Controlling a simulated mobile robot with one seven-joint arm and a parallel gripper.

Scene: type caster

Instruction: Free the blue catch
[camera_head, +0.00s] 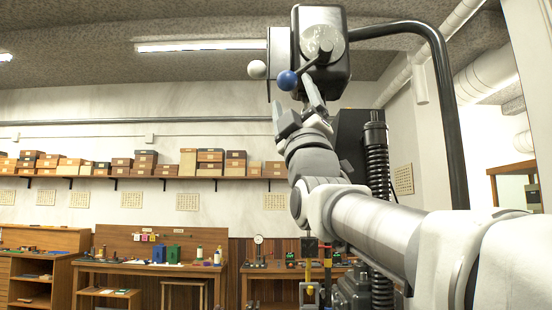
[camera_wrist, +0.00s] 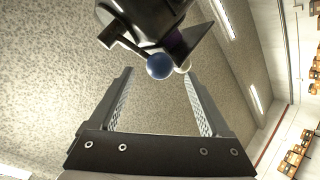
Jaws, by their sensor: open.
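The blue catch is a lever with a blue ball knob (camera_head: 287,80) on a dark machine head (camera_head: 322,60), high up in the head view. In the wrist view the blue ball (camera_wrist: 159,66) shows near the middle, at the end of a dark rod. My gripper (camera_head: 293,95) points up just below the ball. Its two fingers are apart with nothing held between them. In the wrist view the ball lies between the fingertips in the picture, seemingly just beyond them. Contact cannot be made out.
A white ball knob (camera_head: 257,69) sits left of the blue one and is partly hidden behind it in the wrist view (camera_wrist: 184,67). A thick black bent tube (camera_head: 440,90) stands to the right. Benches (camera_head: 150,268) and a shelf of boxes (camera_head: 140,177) are far behind.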

